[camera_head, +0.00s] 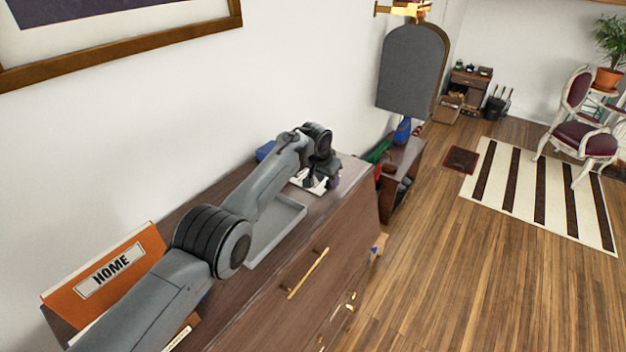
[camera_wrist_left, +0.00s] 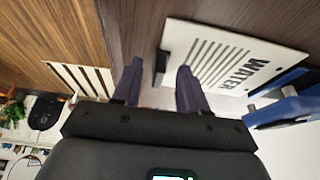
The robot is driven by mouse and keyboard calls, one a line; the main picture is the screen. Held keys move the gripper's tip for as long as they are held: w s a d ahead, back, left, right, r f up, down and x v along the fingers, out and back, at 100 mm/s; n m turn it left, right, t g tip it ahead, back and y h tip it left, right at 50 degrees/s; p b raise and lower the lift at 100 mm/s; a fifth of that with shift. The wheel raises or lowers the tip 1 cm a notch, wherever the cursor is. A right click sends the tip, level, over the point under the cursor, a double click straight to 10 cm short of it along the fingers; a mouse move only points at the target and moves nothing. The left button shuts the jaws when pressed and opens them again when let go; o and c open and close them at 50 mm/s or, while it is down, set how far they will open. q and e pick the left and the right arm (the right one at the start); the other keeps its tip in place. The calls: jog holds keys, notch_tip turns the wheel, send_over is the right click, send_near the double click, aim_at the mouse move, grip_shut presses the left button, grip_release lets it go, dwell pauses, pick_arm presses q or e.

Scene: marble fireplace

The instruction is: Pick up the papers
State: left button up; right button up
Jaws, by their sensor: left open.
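A white paper (camera_wrist_left: 213,58) printed with dark lines and the word WATER lies on the brown dresser top in the left wrist view. A small black piece (camera_wrist_left: 161,68) sits at its edge. My left gripper (camera_wrist_left: 160,84) is open, with its two dark fingers apart and pointing toward the near edge of the paper; contact cannot be told. In the head view, white paper (camera_head: 316,184) shows partly beneath my left gripper (camera_head: 326,176) at the far end of the dresser, largely hidden by the wrist. My right gripper is in neither view.
On the dresser (camera_head: 290,275) are a grey tray (camera_head: 283,222) and an orange HOME binder (camera_head: 108,275). A blue object (camera_wrist_left: 290,105) lies beside the paper; a lower cabinet (camera_head: 402,165) stands beyond. The wall borders the left; open floor (camera_head: 430,260) is to the right.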

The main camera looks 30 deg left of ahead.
pick_arm(q)
grip_shut()
jog(key=shift+r, duration=0.15)
dwell(0.4)
